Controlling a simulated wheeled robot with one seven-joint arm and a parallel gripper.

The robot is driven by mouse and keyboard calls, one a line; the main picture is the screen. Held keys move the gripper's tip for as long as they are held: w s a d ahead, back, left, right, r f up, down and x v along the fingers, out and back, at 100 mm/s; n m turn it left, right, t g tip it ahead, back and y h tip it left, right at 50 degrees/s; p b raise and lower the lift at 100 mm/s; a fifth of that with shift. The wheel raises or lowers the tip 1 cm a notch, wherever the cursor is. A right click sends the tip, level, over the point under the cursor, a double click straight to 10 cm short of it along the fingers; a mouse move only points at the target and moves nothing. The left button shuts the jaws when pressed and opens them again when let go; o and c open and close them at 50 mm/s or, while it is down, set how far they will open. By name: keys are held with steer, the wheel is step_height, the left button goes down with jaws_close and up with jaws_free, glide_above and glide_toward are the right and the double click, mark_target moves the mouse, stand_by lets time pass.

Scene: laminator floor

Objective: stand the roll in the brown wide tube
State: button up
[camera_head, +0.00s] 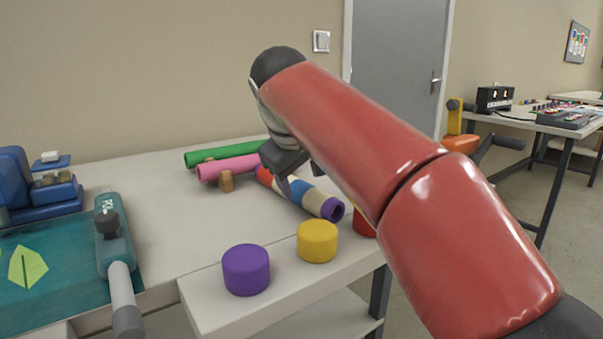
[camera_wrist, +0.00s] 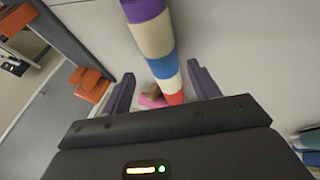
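The roll (camera_head: 302,196) lies on its side on the pale table, banded in red, blue, cream and purple. Its purple end points toward the front right. In the wrist view the roll (camera_wrist: 153,38) runs from the top edge down between my fingers, with its red end nearest my palm. My gripper (camera_head: 300,178) hangs over the roll, pointing down. Its fingers are apart on either side of the roll in the wrist view (camera_wrist: 162,75); contact cannot be told. I cannot make out a brown wide tube in either view.
Green (camera_head: 222,154) and pink (camera_head: 229,167) tubes lie behind the roll, by a small brown block (camera_head: 226,182). Purple (camera_head: 246,270), yellow (camera_head: 317,242) and partly hidden red (camera_head: 363,222) cylinders stand along the front. A teal machine (camera_head: 115,235) stands at left. The table's middle is clear.

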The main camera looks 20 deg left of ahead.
steer(key=shift+r, duration=0.1)
steer(key=shift+r, duration=0.3)
steer(key=p+v, duration=0.3)
steer(key=v, duration=0.9)
steer(key=shift+r+p, duration=0.25)
steer(key=shift+p, duration=0.15)
steer(key=s+d+f+m, duration=0.2)
steer(key=d+f, duration=0.4)
steer(key=d, duration=0.4)
steer(key=s+d+f+m, duration=0.25)
steer(key=d+f, duration=0.25)
steer(key=d, duration=0.4)
steer(key=s+d+f+m, duration=0.3)
steer(key=s+d+f, duration=0.2)
steer(key=f, duration=0.4)
steer(key=s+d+f+m+g, duration=0.1)
steer(key=s+d+f+m, duration=0.2)
steer(key=f, duration=0.7)
steer(key=s+d, duration=0.2)
steer(key=s, duration=0.1)
steer(key=shift+s+d+f, duration=0.25)
steer(key=shift+s+d, duration=0.1)
steer(key=shift+d, duration=0.05)
